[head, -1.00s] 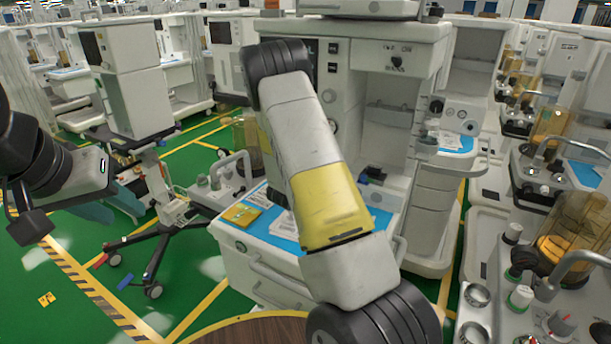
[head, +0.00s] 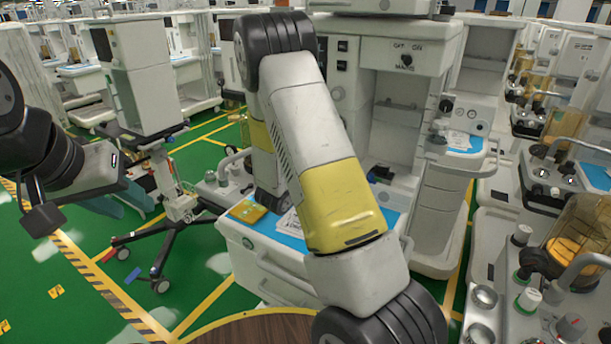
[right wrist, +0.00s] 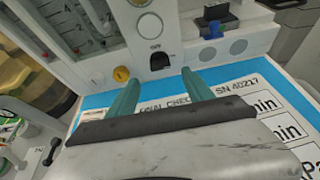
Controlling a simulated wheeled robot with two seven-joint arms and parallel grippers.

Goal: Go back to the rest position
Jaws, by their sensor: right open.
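My left gripper (head: 122,202) is at the left of the head view. Its teal fingers show partly below the wrist, apart, with nothing seen between them, over the green floor. My right arm (head: 325,170) fills the middle of the head view, and its gripper is hidden there. In the right wrist view my right gripper (right wrist: 160,74) has its two teal fingers spread apart and empty. They are in front of a white machine panel with a black knob (right wrist: 160,60) and over a blue surface with printed labels (right wrist: 262,95). Whether they touch anything is unclear.
An anaesthesia cart (head: 265,275) with a blue top stands close ahead, behind my right arm. A yellow packet (head: 247,211) lies on it. A wheeled stand (head: 165,240) is at left. Another machine with an amber canister (head: 575,245) is at right. Green floor is free at lower left.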

